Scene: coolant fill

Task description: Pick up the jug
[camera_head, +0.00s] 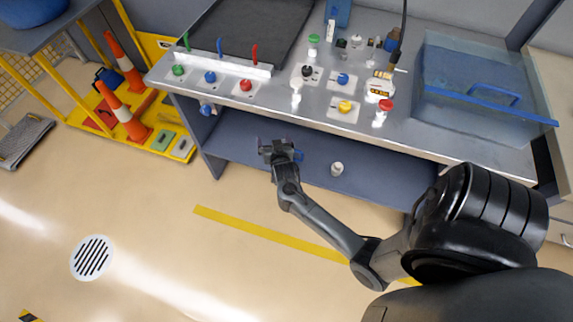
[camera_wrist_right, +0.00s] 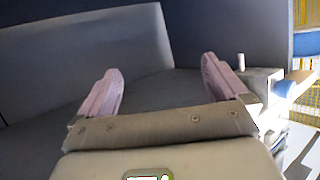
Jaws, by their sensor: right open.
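A blue container (camera_head: 339,12) stands at the back of the metal bench, cut by the top edge of the head view. It may be the jug, but I cannot tell for sure. My right gripper (camera_head: 275,147) is in front of the bench, below its top and near the lower shelf, well apart from that container. In the right wrist view its two pinkish fingers (camera_wrist_right: 162,67) are spread with nothing between them. A small blue thing shows just beside the gripper in the head view, partly hidden by it. My left gripper is in neither view.
A small white cylinder (camera_head: 337,169) stands on the lower shelf (camera_head: 240,138). A yellow cart with orange cones (camera_head: 130,115) is at left. The floor in front is clear.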

